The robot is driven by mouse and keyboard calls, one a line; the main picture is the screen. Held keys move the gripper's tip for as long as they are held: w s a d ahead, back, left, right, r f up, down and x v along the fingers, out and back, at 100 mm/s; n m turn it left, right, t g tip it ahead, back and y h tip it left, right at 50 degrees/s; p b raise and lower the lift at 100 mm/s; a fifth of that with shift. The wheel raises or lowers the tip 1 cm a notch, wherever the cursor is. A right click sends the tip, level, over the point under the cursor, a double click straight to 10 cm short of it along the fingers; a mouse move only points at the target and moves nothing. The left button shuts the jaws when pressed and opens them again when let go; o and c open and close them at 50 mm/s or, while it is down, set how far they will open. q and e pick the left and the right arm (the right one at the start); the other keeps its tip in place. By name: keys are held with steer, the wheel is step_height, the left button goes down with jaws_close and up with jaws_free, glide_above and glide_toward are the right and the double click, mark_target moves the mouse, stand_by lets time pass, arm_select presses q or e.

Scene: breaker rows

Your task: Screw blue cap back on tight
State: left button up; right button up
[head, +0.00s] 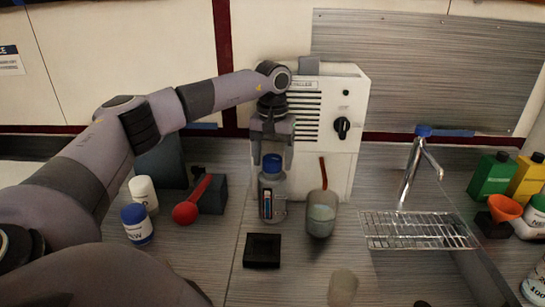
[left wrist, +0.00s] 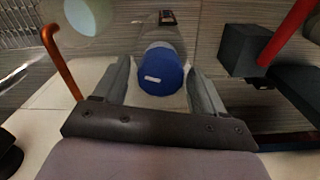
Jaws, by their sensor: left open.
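A clear grey bottle with a blue cap (head: 271,164) stands upright on the counter in front of a white box. The cap sits on the bottle's top; whether it is tight cannot be told. My left gripper (head: 271,150) points down over the bottle from above. In the left wrist view the blue cap (left wrist: 161,74) lies between the two open fingers (left wrist: 160,85), with a gap on each side. The bottle body (head: 271,200) shows below the cap. My right gripper does not show.
A white box with a black knob (head: 342,127) stands behind the bottle. A grey-green container (head: 321,214) is close on its right, a black block (head: 262,250) in front. A red-ended lever (head: 186,212) and a blue-lidded jar (head: 137,224) stand left; a wire rack (head: 418,230) lies right.

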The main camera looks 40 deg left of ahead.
arm_select(q)
steer(key=n, duration=0.6)
steer(key=shift+n, duration=0.4)
steer(key=n, duration=0.6)
steer(key=shift+n, duration=0.4)
steer(key=c, duration=0.9)
steer(key=shift+m, duration=1.4)
steer(key=o, duration=1)
steer(key=shift+o, duration=0.2)
